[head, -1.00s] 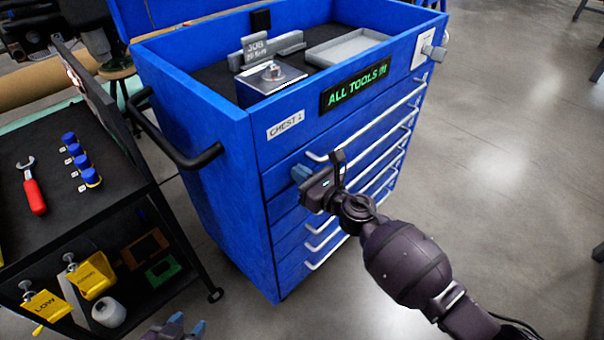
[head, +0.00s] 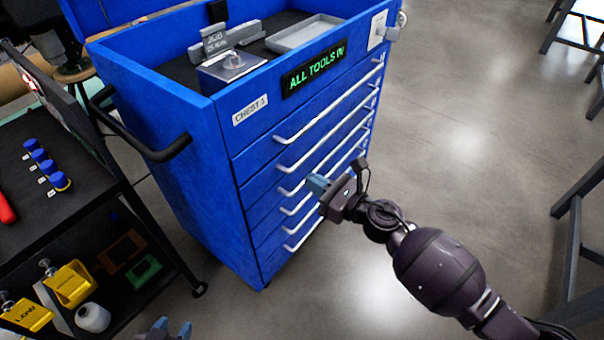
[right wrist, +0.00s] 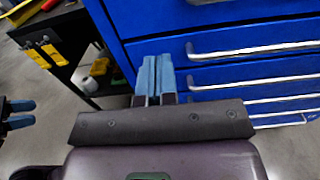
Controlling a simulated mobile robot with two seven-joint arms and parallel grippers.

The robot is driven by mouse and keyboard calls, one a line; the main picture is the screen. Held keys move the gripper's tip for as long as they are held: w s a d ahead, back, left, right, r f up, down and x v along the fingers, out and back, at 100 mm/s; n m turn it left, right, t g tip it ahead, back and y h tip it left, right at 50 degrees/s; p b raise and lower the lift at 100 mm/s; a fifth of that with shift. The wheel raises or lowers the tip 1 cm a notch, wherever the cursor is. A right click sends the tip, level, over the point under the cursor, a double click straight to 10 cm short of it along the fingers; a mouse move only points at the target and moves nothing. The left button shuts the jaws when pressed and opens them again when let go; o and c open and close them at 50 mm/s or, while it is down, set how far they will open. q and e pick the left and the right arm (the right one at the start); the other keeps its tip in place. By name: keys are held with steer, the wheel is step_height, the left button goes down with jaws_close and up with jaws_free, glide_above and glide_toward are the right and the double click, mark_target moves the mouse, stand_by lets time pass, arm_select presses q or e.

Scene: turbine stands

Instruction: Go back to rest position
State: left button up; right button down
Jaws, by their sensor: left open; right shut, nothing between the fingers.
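My right gripper (head: 319,185) is in front of the blue tool chest (head: 195,160), level with its middle drawers. Its blue fingers are together and empty; they also show side by side in the right wrist view (right wrist: 156,76). In the head view I cannot tell whether the fingertips touch a drawer handle. My left gripper (head: 176,328) shows at the bottom edge of the head view, with its two blue fingertips apart and nothing between them. The rest of the left arm is out of view. All the chest's drawers look shut.
A black cart (head: 75,215) with blue-capped items and a red-handled tool (head: 6,208) stands at the left. Yellow tags (head: 70,285) hang below. The chest's black side handle (head: 140,145) sticks out. Clear floor (head: 455,130) lies right; dark metal legs (head: 575,210) stand at the right edge.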

steer(key=shift+s+d, duration=0.15)
steer(key=shift+d, duration=0.1)
steer(key=w+d+r+m+t+h, duration=0.1)
steer(key=d+r+m+t+h, duration=0.15)
steer(key=m, duration=0.65)
steer(key=w+d+r+m+t+h, duration=0.1)
steer(key=w+r+m+t, duration=0.15)
steer(key=m, duration=0.65)
steer(key=s+d+f+m+t+h+p, duration=0.15)
steer(key=s+d+m+h, duration=0.45)
steer(key=m, duration=0.7)
steer(key=s+d+f+m+g+h, duration=0.1)
steer(key=s+d+f+m, duration=0.3)
steer(key=s, duration=0.5)
steer(key=s+d+f+m+g+h+p, duration=0.1)
steer(key=s+d+f+m+g+h, duration=0.1)
steer(key=s+d+f+m, duration=0.3)
steer(key=s+d+f+m+g+h+p, duration=0.1)
steer(key=s+d+f+m, duration=0.3)
steer(key=s, duration=0.8)
steer(key=d+m+g+h, duration=0.1)
steer(key=d+m, duration=0.1)
steer(key=d, duration=0.2)
steer(key=shift+s+f, duration=0.3)
steer(key=shift+f, duration=0.05)
